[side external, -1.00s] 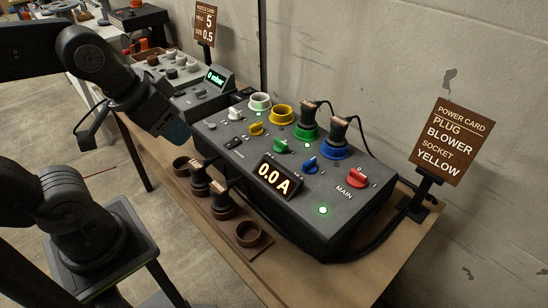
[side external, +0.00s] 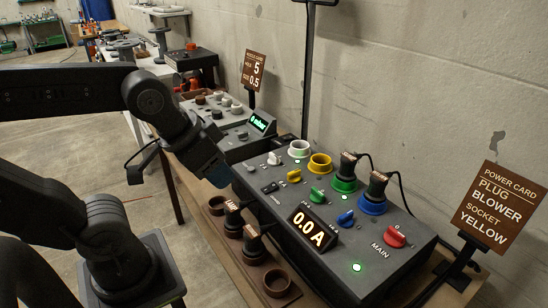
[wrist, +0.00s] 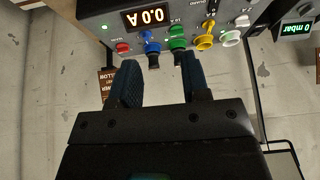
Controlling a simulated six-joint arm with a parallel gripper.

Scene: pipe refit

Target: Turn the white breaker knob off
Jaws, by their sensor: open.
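The white breaker knob (side external: 274,158) sits on the sloped grey power box (side external: 330,222), left of the white ring socket (side external: 299,149). A small lit green light shows beside that socket. The knob also shows in the wrist view (wrist: 242,20), at the upper right, upside down. My gripper (side external: 216,178) hangs just off the left end of the box, apart from the knob. In the wrist view its two blue fingers (wrist: 157,78) are spread with nothing between them, and the knob lies beyond them to the right.
Yellow (side external: 294,176), green (side external: 316,194), blue (side external: 345,218) and red MAIN (side external: 394,237) knobs share the panel. Black plugs stand in the green and blue sockets. The display (side external: 313,228) reads 0.0 A. Two plugs stand in a brown holder in front. A power card (side external: 499,207) stands right.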

